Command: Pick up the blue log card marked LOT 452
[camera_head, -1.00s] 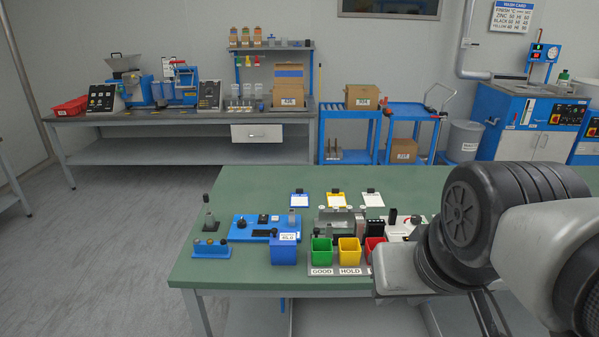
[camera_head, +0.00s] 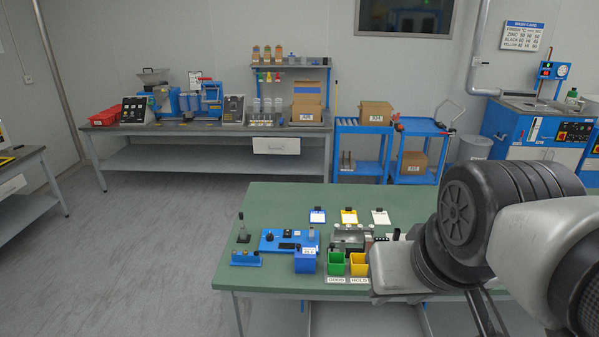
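My arm fills the right side of the head view, over the table's right part. My gripper's fingers are not visible.
The green table (camera_head: 270,199) holds a blue device (camera_head: 270,241), a blue bin (camera_head: 305,262), a green bin (camera_head: 336,264) and a yellow bin (camera_head: 359,262) along its front. A long bench (camera_head: 200,131) and blue carts (camera_head: 362,141) stand behind. Floor at the left is clear.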

